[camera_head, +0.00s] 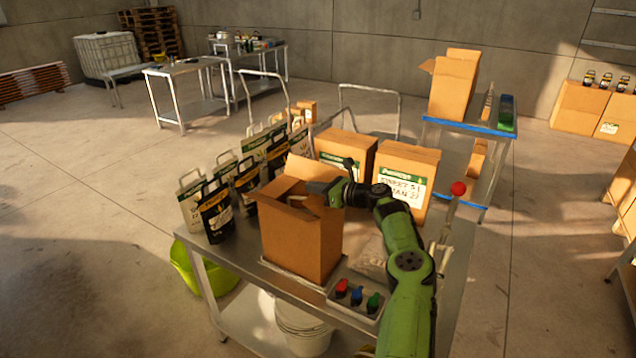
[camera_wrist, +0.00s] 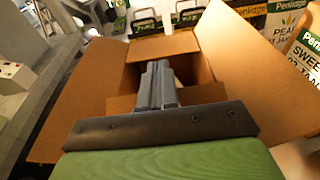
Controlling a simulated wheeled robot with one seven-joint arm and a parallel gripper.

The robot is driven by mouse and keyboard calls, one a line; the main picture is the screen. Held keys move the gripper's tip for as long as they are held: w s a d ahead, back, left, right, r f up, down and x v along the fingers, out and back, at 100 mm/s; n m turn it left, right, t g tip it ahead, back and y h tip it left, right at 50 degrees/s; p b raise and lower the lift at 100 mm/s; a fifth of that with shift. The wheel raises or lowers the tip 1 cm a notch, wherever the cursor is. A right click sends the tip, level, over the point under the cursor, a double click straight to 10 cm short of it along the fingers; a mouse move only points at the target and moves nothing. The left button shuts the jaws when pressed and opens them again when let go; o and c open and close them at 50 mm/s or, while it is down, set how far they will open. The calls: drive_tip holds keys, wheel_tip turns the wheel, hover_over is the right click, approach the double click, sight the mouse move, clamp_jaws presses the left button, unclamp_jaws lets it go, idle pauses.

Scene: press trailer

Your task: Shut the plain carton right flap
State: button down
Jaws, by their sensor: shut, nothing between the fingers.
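The plain carton (camera_head: 292,245) stands upright on the metal table, its top open. In the wrist view a wide flap (camera_wrist: 255,80) stands out on the right, another (camera_wrist: 85,90) spreads out on the left, and a narrower flap (camera_wrist: 165,46) lies at the far side. In the head view one flap (camera_head: 308,170) stands up at the back. My gripper (camera_head: 313,188) is shut and empty over the carton's opening; in the wrist view its closed fingers (camera_wrist: 160,75) point between the side flaps without visibly holding either. My gripper hides part of the near edge.
Paper bags (camera_head: 215,212) stand left of the carton, and two printed cartons (camera_head: 400,175) stand behind it. A button box (camera_head: 355,298) with red, blue and green buttons lies in front. A clear bag (camera_head: 372,258) lies right of the carton, beside my arm.

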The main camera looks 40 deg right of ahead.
drive_tip(key=shift+w+f+g+p, duration=0.2)
drive_tip(key=shift+g+p, duration=0.15)
drive_tip(key=shift+g, duration=0.15)
drive_tip(key=shift+f, duration=0.1)
idle(0.5)
idle(0.6)
